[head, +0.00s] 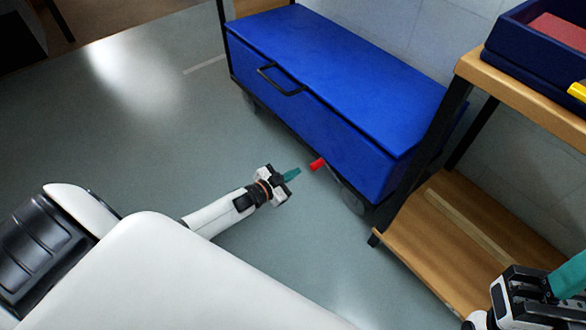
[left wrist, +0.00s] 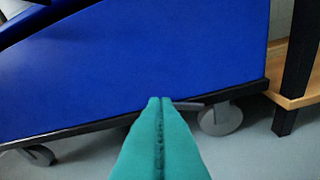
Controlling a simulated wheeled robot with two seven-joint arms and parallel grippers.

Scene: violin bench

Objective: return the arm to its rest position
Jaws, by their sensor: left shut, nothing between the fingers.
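My left arm reaches in from the left in the head view. Its gripper (head: 292,174) has teal fingers, which are shut and empty. It is close to a red pedal (head: 317,164) low on the blue chest's wheeled base, with a small gap between them in this view. In the left wrist view the shut fingers (left wrist: 160,104) point at the lower edge of the blue chest (left wrist: 130,60), and the red pedal cannot be seen there. My right gripper (head: 568,278) is at the lower right corner, partly cut off, so its opening cannot be told.
The blue chest (head: 330,80) has a black handle (head: 282,80) and stands on casters (left wrist: 220,118). A wooden shelf unit (head: 450,245) stands to its right, with a dark blue bin (head: 510,60) on top. The grey floor (head: 140,130) on the left is clear.

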